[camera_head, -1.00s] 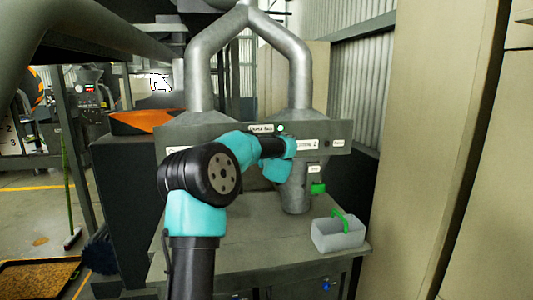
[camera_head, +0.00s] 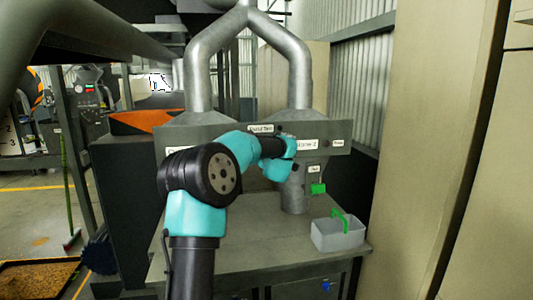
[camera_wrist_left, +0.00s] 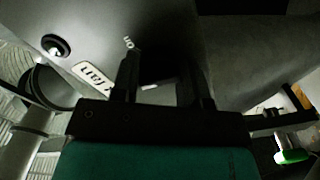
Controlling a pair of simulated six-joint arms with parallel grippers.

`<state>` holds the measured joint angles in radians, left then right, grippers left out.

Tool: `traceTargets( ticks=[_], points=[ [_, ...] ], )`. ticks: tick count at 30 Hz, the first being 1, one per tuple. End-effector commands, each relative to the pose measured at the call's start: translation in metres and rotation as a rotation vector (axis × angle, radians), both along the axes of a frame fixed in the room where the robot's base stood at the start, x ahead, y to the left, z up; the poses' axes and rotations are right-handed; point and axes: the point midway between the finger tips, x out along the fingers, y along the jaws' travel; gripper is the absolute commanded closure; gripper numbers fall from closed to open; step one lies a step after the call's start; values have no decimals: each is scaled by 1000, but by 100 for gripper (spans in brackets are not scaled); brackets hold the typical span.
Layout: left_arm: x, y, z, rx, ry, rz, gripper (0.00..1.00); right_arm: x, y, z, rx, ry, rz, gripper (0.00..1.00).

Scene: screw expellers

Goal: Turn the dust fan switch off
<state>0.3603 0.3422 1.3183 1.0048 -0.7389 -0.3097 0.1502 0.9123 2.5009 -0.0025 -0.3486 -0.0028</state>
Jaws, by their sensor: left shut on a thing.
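The grey control panel (camera_head: 225,128) carries a "Dust fan" label (camera_head: 261,128). In the left wrist view the panel (camera_wrist_left: 100,25) is close, with part of that label (camera_wrist_left: 93,74), a small "on" mark (camera_wrist_left: 128,42) and a round black-rimmed lamp (camera_wrist_left: 56,45) with a pale centre. My left gripper (camera_wrist_left: 160,80) is right at the panel below the label, shut on a dark part between its fingers, which looks like the dust fan switch. The switch is mostly hidden by the fingers and, in the head view, by my arm. My right gripper is not in view.
Funnels and pipes (camera_head: 290,55) rise behind the panel. A tan wall (camera_head: 430,130) stands at right.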

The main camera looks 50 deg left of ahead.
Motion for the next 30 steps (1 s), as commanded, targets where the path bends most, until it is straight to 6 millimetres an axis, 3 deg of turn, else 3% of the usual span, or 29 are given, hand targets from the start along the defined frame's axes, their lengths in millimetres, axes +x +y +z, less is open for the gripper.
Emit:
traceTargets(
  ticks=[21, 22, 30],
  points=[
    [0, 0, -1, -60, -95, 0, 82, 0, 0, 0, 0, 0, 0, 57],
    [0, 0, -1, -60, -95, 0, 57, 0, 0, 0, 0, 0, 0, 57],
    [0, 0, 0, -58, -94, 1, 34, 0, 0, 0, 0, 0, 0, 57]
  ],
)
